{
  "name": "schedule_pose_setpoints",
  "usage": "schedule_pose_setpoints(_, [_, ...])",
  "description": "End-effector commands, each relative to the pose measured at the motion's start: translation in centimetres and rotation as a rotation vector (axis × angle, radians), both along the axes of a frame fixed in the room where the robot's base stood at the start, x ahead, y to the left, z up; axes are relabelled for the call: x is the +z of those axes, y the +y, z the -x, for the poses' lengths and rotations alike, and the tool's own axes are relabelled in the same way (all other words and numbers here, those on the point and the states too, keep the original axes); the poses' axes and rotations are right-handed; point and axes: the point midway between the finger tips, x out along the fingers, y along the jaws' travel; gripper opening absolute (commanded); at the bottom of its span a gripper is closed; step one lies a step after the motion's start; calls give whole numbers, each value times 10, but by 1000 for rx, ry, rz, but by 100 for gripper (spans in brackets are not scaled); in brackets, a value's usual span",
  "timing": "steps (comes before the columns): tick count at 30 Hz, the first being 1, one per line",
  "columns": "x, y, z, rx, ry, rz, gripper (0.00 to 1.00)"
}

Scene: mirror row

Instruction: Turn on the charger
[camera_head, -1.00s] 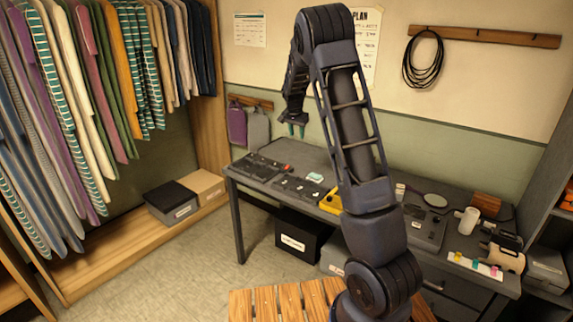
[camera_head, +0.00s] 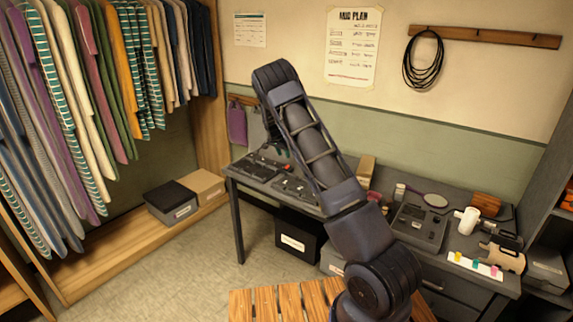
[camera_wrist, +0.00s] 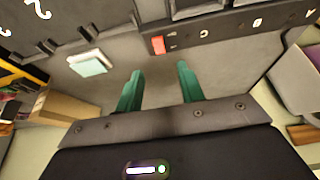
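The charger (camera_wrist: 225,27) is a dark unit with several bays, seen upside down at the top of the wrist view. It also shows at the left end of the desk in the head view (camera_head: 254,170). A red switch (camera_wrist: 158,44) sits on its edge, with small pale marks beside it; I cannot tell whether it is on. My gripper (camera_wrist: 158,70) has two teal fingers, apart and empty. In the wrist view the switch lies just beyond the fingertips, between their lines, with no contact visible. In the head view my arm hides part of the gripper.
A small pale teal-and-white block (camera_wrist: 88,63) lies beside the charger. A slatted bench (camera_head: 280,304) stands in front.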

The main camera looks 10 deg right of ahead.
Motion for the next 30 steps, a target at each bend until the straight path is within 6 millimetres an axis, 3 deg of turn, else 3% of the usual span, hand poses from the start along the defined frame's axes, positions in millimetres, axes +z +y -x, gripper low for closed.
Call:
schedule_pose_setpoints(6, [-37, -12, -10, 0, 2, 2, 38])
schedule_pose_setpoints(12, [-60, -18, -18, 1, 1, 1, 38])
schedule_pose_setpoints(27, [-72, -21, -21, 1, 0, 0, 38])
schedule_pose_setpoints(30, [-72, -21, -21, 1, 0, 0, 19])
